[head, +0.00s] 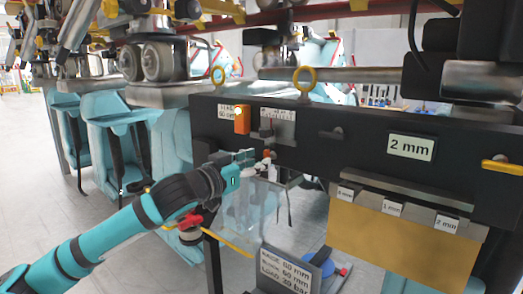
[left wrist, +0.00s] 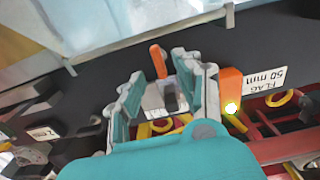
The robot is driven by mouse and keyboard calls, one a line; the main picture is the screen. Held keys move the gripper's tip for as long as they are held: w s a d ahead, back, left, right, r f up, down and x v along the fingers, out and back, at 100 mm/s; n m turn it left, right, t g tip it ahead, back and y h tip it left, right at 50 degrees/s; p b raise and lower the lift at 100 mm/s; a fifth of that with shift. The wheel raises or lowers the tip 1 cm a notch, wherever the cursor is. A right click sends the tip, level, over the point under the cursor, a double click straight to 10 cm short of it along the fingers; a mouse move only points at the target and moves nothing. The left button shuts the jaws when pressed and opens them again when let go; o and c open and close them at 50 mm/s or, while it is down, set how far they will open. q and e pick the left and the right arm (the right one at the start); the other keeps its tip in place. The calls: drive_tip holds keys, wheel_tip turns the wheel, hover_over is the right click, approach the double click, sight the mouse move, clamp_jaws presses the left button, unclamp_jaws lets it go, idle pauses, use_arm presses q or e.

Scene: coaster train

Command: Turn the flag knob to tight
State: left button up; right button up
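My left gripper (head: 250,158) reaches up to the dark beam just below an orange box with a lit lamp (head: 242,119). In the left wrist view the gripper (left wrist: 160,82) is open, its two fingers apart. A small dark knob (left wrist: 170,97) shows between the fingers, in front of a pale label plate; I cannot tell whether they touch it. In the head view the knob (head: 267,130) stands before its plate (head: 282,125), whose lettering is too small to read. A red-orange lever (left wrist: 158,60) sits beside the knob. My right gripper is not in view.
A "FLAG" label (left wrist: 268,80) sits beside the orange box. The beam (head: 350,150) carries another dark knob (head: 332,133), yellow eye bolts (head: 304,80) and a "2 mm" display (head: 411,147). A tan panel (head: 400,240) hangs below right. Teal seats (head: 115,130) stand at left.

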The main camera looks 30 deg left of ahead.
use_arm(q)
drive_tip(key=shift+w+r+p, duration=0.2)
drive_tip(key=shift+w+p, duration=0.25)
drive_tip(key=shift+w, duration=0.5)
drive_tip(key=shift+w+d+f, duration=0.1)
drive_tip(key=shift+w+f, duration=0.1)
drive_tip(key=shift+w, duration=0.2)
clamp_jaws()
